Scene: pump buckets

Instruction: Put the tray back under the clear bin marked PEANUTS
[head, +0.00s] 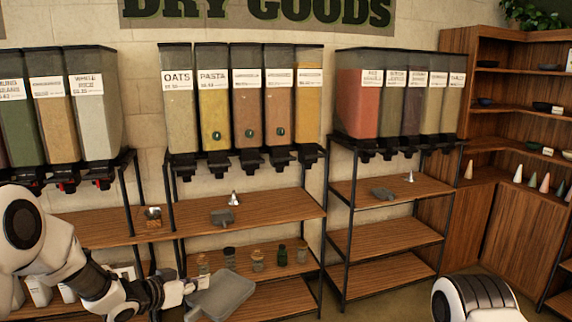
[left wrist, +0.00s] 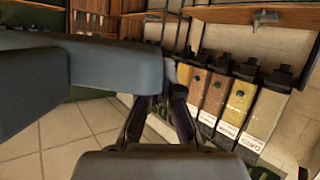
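My left gripper (head: 187,288) is shut on a flat grey tray (head: 222,296). It holds the tray in front of the middle rack's lower shelves, clear of them. In the left wrist view the tray (left wrist: 80,75) looms large at the left, by the dark gripper fingers (left wrist: 160,112). The middle rack has clear bins with black spouts; one is marked OATS (head: 180,108) and one PASTA (head: 213,112). Further right stand bins with smaller labels, among them an amber one (head: 308,112); I cannot read PEANUTS on any label. My right gripper is out of view.
A wooden shelf (head: 280,206) under the middle bins carries a grey scoop (head: 222,216) and a small silver funnel (head: 234,198). Several jars (head: 257,260) stand on the shelf below. More bins stand left and right (head: 415,95). Wooden shelving (head: 500,170) fills the far right.

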